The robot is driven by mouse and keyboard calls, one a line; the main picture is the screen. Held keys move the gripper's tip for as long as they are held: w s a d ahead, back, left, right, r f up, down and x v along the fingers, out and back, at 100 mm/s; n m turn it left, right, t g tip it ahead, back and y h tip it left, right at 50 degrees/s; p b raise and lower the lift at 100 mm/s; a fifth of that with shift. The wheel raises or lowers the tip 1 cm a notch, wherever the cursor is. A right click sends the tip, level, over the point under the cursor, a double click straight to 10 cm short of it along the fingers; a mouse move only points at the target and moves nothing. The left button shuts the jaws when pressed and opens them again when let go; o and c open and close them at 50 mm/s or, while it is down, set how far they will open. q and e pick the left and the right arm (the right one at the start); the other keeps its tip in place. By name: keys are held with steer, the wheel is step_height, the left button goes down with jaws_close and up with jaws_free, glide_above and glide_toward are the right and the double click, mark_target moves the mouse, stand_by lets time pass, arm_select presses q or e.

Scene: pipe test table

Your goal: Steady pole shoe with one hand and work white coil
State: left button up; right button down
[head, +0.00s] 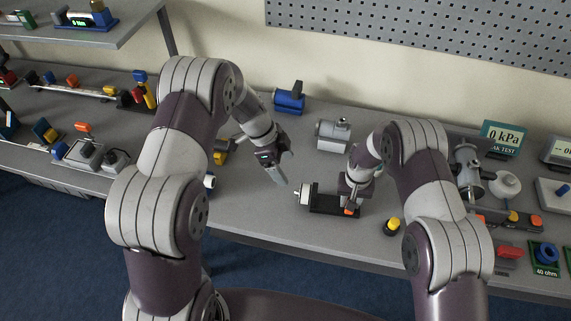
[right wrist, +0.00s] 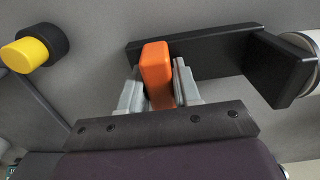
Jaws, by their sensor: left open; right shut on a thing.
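The pole shoe appears to be the black bracket (head: 322,203) on the table in front of me, with a long bar and an upright end plate. It also shows in the right wrist view (right wrist: 215,50). The white coil (head: 302,194) sits at the plate's left end; its edge shows in the right wrist view (right wrist: 306,42). An orange block (right wrist: 156,72) stands at the bar's other end. My right gripper (right wrist: 158,85) is shut on this block, one finger on each side. My left gripper (head: 284,170) is open and empty, above the table, up and left of the coil.
A yellow-and-black knob (head: 392,225) stands right of the bracket. A grey cylinder (head: 333,134) and a blue part (head: 290,99) stand behind. Gauges and fittings crowd the right, including a 0 kPa display (head: 505,137).

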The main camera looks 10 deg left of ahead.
steer(key=c, duration=0.7)
jaws_free()
